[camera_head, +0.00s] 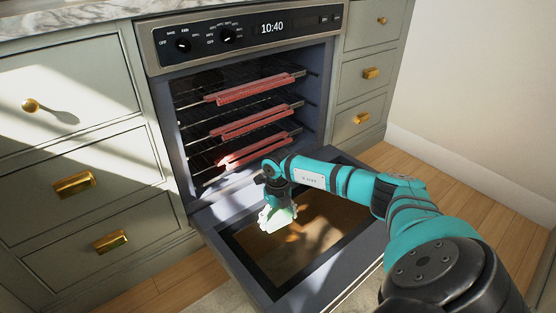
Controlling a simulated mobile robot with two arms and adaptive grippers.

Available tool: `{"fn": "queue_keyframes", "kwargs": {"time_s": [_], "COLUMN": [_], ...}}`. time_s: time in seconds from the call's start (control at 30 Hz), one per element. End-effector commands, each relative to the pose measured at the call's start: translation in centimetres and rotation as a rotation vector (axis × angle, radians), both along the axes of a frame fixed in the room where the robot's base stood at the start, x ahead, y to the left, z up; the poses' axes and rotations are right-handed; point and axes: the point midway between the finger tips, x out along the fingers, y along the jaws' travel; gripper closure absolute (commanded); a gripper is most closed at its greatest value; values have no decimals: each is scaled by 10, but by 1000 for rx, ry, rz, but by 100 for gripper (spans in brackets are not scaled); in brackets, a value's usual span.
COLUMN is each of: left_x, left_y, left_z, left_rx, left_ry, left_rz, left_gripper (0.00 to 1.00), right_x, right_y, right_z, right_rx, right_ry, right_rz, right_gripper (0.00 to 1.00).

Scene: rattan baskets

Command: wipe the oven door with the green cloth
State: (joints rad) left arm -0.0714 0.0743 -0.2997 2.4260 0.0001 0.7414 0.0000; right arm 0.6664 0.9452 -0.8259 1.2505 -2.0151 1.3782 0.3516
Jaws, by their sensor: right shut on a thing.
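The oven (245,105) stands in the cabinet row, and its door (360,252) hangs open, folded down with the inner glass facing up. My right gripper (279,205) is over the left part of the glass, pointing down. The fingertips are partly hidden by the cloth. My left gripper is not in view.
Inside the oven are several wire racks (191,149) with red strips along their front edges. Grey-green drawers with brass handles (74,184) flank the oven. A pale wall (480,80) and wooden floor (470,200) lie to the right. My right arm reaches across the door.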

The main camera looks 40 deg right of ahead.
Motion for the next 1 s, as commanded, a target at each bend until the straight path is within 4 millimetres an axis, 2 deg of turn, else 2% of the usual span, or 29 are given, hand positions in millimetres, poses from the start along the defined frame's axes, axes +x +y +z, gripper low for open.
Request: {"fn": "queue_keyframes", "kwargs": {"time_s": [0.03,0.2,0.67,0.77,0.87,1.0], "left_x": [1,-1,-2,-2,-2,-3], "left_y": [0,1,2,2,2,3], "left_z": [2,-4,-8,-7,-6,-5], "left_rx": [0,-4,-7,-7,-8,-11], "left_ry": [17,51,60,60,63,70], "left_rz": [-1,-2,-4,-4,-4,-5], "left_gripper": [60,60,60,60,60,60], "right_x": [0,-2,-1,4,13,24], "right_y": [-3,-9,-8,4,29,80], "right_z": [9,22,25,33,51,87], "right_rx": [0,1,1,2,2,-1], "right_ry": [-1,0,-1,-2,-6,-10], "right_rz": [-2,-3,13,107,309,747], "right_gripper": [40,40,40,40,40,40]}}
